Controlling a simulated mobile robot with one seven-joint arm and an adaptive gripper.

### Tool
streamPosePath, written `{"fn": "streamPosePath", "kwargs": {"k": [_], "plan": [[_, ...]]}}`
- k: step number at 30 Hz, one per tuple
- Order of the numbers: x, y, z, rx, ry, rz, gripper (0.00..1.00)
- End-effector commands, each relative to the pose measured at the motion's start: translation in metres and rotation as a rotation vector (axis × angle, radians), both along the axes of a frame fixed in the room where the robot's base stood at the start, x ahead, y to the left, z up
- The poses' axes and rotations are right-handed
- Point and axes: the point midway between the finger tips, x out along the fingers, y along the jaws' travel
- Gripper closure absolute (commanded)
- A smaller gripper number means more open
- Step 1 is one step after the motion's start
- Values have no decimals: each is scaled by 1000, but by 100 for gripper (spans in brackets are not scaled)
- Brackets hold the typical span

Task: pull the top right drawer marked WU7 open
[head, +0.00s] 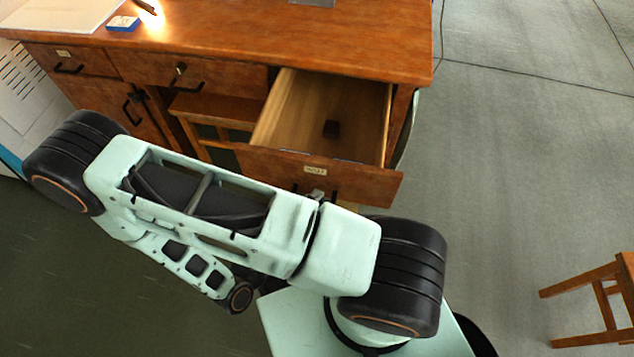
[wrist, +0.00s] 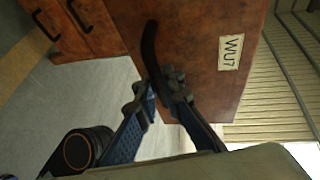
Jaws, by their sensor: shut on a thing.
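The top right drawer (head: 270,163) of the wooden desk is pulled well out, and its inside shows in the head view. The drawer front (wrist: 200,30) stands tilted in the wrist view. My gripper (wrist: 160,92) is shut on the dark curved handle (wrist: 149,48) of this drawer. In the head view my arm hides most of the gripper and handle.
The desk top (head: 230,45) holds a blue and white box (head: 123,23) and paper (head: 62,14). A wooden stool (head: 600,290) stands at lower right. Floor right of the desk is clear.

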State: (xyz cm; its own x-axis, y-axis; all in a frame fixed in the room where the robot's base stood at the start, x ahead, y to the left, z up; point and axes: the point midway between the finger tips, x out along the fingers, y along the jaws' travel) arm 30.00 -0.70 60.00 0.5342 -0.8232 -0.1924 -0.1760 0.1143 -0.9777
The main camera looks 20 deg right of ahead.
Motion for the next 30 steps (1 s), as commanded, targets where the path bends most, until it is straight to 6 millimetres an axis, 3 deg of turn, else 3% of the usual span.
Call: {"fn": "streamPosePath", "kwargs": {"k": [6, 18, 19, 21, 30], "plan": [[-11, 7, 1, -2, -1, -1, 100], [-12, 8, 1, -1, -2, -1, 100], [-12, 8, 1, 0, -1, -1, 89], [-12, 8, 1, 0, -1, -1, 84], [-13, 10, 0, 1, -1, 1, 84]]}}
